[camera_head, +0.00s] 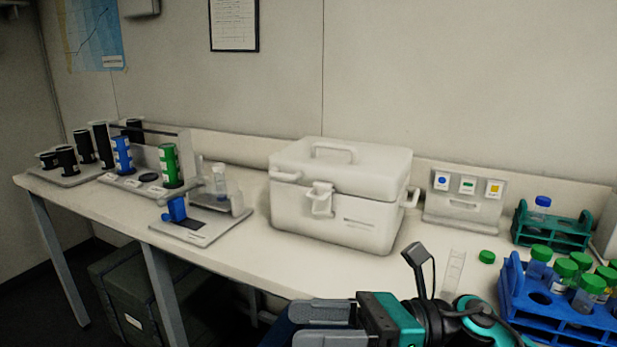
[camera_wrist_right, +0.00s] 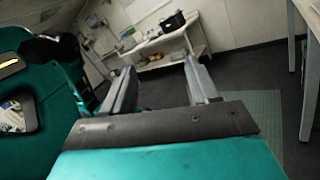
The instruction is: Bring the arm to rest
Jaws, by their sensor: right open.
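My right gripper (camera_head: 298,324) is at the bottom middle of the head view, in front of the table's front edge. Its two grey fingers point left and stand apart, with nothing between them. In the right wrist view the gripper (camera_wrist_right: 161,82) also shows open and empty, with floor and a distant bench beyond the fingertips. My left gripper is not in the head view.
The white table (camera_head: 245,262) bears a closed white box (camera_head: 340,215), a blue tube rack (camera_head: 555,318), a green rack (camera_head: 545,238) and a loose green cap (camera_head: 487,257). A dark crate (camera_head: 145,300) stands below. Floor in front of the table's left part is clear.

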